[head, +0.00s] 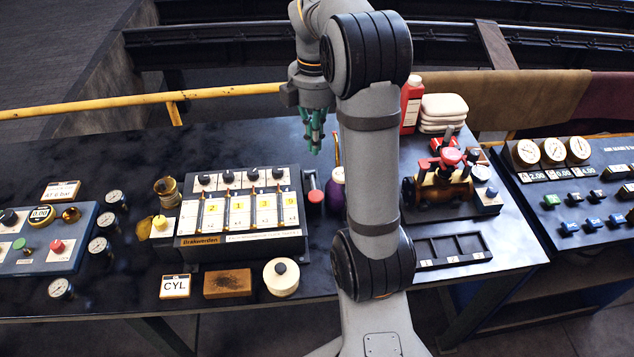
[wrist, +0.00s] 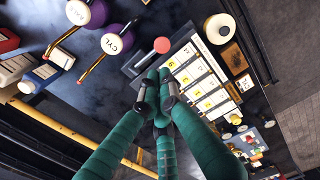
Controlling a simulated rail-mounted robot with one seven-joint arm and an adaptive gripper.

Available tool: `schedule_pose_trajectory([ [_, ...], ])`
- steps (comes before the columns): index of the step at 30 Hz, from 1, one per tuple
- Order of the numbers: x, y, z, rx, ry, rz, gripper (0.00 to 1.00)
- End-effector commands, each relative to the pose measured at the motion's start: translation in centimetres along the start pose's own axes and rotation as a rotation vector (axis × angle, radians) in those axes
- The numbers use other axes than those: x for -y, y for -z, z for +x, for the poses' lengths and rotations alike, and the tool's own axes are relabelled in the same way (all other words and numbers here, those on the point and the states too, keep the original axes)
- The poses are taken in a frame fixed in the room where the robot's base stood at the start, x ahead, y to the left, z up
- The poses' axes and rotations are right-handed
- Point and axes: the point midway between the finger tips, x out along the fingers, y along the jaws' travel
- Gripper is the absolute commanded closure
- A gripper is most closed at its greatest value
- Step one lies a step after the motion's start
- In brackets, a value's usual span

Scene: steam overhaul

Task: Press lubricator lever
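The lubricator (head: 242,215) is a dark box with a row of numbered yellow and white sight panels and black knobs on top. Its lever, with a red knob (head: 315,196), stands at the box's right side. In the wrist view the lever's pinkish-red knob (wrist: 161,45) lies just beyond my fingertips, beside the lubricator's panels (wrist: 200,82). My gripper (head: 314,146) has green fingers and hangs above and behind the lever in the head view, apart from it. In the wrist view the fingertips (wrist: 159,92) are drawn together with nothing between them.
A purple oil can (head: 337,190) stands right of the lever, partly hidden by my arm; the wrist view shows two purple cans (wrist: 120,40). A red bottle (head: 410,105) stands behind.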

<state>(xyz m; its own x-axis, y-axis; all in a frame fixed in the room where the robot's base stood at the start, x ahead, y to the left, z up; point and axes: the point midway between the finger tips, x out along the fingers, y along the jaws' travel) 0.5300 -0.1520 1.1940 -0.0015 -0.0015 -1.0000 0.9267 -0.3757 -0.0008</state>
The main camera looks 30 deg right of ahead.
Motion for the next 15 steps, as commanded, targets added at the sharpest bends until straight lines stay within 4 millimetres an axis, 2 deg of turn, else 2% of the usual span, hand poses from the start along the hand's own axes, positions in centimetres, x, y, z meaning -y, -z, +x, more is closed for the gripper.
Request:
schedule_pose_trajectory([
  [8, 0.0, -0.1, 0.6, 0.001, 0.001, 0.002, 1.00],
  [11, 0.1, -0.1, 1.8, 0.001, 0.005, 0.001, 1.00],
  [15, 0.1, -0.1, 4.3, 0.001, 0.006, 0.001, 1.00],
])
